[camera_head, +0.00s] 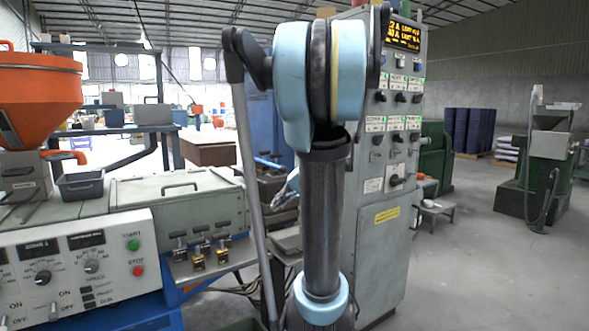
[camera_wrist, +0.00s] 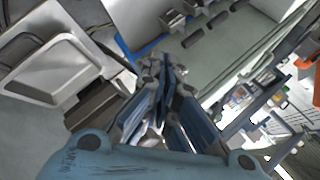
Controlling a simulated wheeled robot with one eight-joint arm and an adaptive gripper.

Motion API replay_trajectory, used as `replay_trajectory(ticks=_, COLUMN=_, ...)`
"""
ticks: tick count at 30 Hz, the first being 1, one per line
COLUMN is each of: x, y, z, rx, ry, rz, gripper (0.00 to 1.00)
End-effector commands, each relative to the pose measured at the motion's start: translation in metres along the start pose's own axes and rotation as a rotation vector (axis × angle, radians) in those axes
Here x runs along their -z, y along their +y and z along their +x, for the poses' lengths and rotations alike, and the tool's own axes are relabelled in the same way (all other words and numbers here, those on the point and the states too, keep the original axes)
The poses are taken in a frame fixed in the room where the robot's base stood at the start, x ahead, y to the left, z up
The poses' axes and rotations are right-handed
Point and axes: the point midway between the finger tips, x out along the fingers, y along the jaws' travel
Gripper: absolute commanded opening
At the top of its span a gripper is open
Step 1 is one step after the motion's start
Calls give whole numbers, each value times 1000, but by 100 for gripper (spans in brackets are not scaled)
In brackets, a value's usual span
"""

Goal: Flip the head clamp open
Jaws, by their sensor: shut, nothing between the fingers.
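Several small clamp-like fittings with dark tops and brass lower parts (camera_head: 200,251) stand in a row at the right end of the green-grey machine, in the head view. I cannot tell which of them is the head clamp, or whether it is open. My gripper (camera_wrist: 163,72) is shut and empty in the middle of the wrist view. Its fingertips are apart from the dark metal fittings (camera_wrist: 176,20) near the top of that view. In the head view my arm fills the centre, and the gripper cannot be made out clearly.
The machine (camera_head: 170,207) has an orange hopper (camera_head: 40,95), a grey bin (camera_head: 80,185) and a knobbed front panel (camera_head: 75,265). A tall control cabinet (camera_head: 375,235) stands behind my arm. A pale tray (camera_wrist: 52,72) lies left in the wrist view. Open floor shows at right.

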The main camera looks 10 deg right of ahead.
Motion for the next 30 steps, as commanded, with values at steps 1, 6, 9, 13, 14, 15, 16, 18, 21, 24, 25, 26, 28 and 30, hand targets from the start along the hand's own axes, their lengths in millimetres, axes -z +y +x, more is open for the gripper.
replay_trajectory(ticks=1, x=15, y=0, z=-3, rx=25, ry=16, rz=9, gripper=0)
replay_trajectory(ticks=6, x=62, y=0, z=-15, rx=119, ry=73, rz=35, gripper=0)
replay_trajectory(ticks=9, x=89, y=2, z=-24, rx=173, ry=109, rz=46, gripper=0)
replay_trajectory(ticks=13, x=124, y=7, z=-37, rx=243, ry=160, rz=61, gripper=0)
replay_trajectory(ticks=14, x=133, y=9, z=-40, rx=259, ry=172, rz=63, gripper=0)
replay_trajectory(ticks=15, x=143, y=12, z=-45, rx=279, ry=189, rz=66, gripper=0)
replay_trajectory(ticks=16, x=151, y=14, z=-48, rx=296, ry=201, rz=68, gripper=0)
replay_trajectory(ticks=18, x=170, y=20, z=-57, rx=332, ry=231, rz=74, gripper=0)
replay_trajectory(ticks=21, x=194, y=31, z=-71, rx=383, ry=275, rz=80, gripper=0)
replay_trajectory(ticks=24, x=218, y=42, z=-85, rx=433, ry=320, rz=83, gripper=0)
replay_trajectory(ticks=25, x=224, y=46, z=-89, rx=447, ry=332, rz=84, gripper=0)
replay_trajectory(ticks=26, x=230, y=49, z=-93, rx=460, ry=344, rz=85, gripper=0)
replay_trajectory(ticks=28, x=242, y=57, z=-102, rx=488, ry=370, rz=86, gripper=0)
replay_trajectory(ticks=30, x=251, y=63, z=-109, rx=510, ry=392, rz=85, gripper=0)
